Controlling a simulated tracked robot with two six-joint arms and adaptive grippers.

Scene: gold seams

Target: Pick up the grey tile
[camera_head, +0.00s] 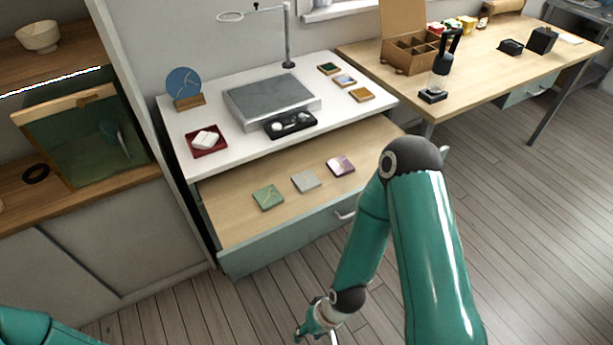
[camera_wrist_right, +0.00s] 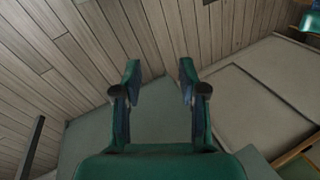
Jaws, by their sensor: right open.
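The grey tile (camera_head: 306,181) lies flat in the open drawer (camera_head: 237,222), between a green tile (camera_head: 268,197) with a gold seam on its left and a purple-and-white tile (camera_head: 340,165) on its right. My right gripper (camera_head: 317,336) is low in front of the drawer, well apart from the tiles, near the bottom edge of the head view. In the right wrist view my right gripper (camera_wrist_right: 160,78) is open with nothing between its fingers. No tile shows in the wrist view. My left gripper is out of view.
Above the drawer, the white top (camera_head: 222,153) holds a grey slab (camera_head: 272,100), a red tray (camera_head: 206,152), a black holder (camera_head: 290,124), a blue disc (camera_head: 183,82) and several small tiles. A wooden table (camera_head: 480,62) stands right. Shelves are left. The drawer's front area is clear.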

